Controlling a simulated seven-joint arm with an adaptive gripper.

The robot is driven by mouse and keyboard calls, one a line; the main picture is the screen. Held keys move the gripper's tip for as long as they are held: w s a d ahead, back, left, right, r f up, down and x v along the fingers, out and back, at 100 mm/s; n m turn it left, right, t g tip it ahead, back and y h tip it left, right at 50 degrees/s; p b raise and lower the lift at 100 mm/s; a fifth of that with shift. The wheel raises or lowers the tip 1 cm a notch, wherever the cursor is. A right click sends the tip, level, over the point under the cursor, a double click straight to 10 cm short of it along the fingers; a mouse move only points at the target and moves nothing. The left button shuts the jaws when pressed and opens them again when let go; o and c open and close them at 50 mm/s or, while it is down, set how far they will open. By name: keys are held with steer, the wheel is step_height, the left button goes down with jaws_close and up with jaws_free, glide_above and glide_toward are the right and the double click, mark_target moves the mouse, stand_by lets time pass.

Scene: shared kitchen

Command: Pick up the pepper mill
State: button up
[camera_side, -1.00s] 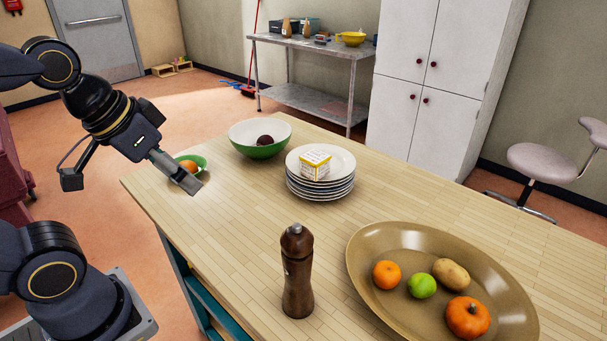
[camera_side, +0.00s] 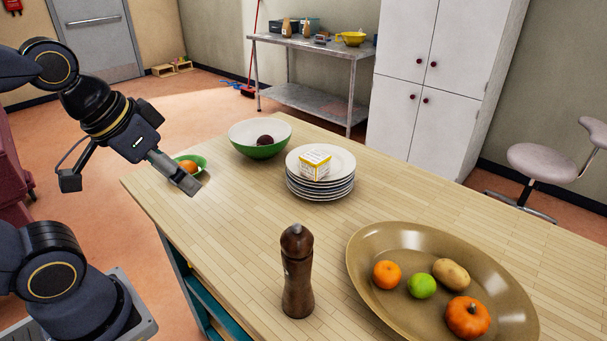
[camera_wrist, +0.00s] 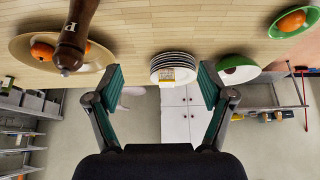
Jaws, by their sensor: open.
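The pepper mill (camera_side: 298,272) is dark brown and stands upright near the front edge of the wooden table (camera_side: 215,255). In the wrist view the pepper mill (camera_wrist: 76,38) shows at upper left, upside down in the picture, with a pale letter on its side. My gripper (camera_side: 190,185) is at the left end of the table, well apart from the mill. In the wrist view my gripper (camera_wrist: 160,82) has its two fingers spread wide with nothing held between them.
A large tan platter (camera_side: 365,240) with fruit lies right of the mill. Stacked plates (camera_side: 320,188) with a small box on top, a green-white bowl (camera_side: 245,140) and a small green bowl (camera_side: 203,160) stand farther back. Bare table lies between my gripper and the mill.

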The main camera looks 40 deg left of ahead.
stand_by(0.3)
steer(key=m+g+h, duration=0.1)
steer(key=m, duration=0.4)
glide_toward(288, 238)
steer(key=x, duration=1)
steer(key=shift+s+x, duration=0.15)
steer(key=shift+x, duration=1.3)
steer(key=shift+s+x, duration=0.15)
steer(key=shift+x, duration=1.3)
steer(key=shift+a, duration=0.15)
jaws_close()
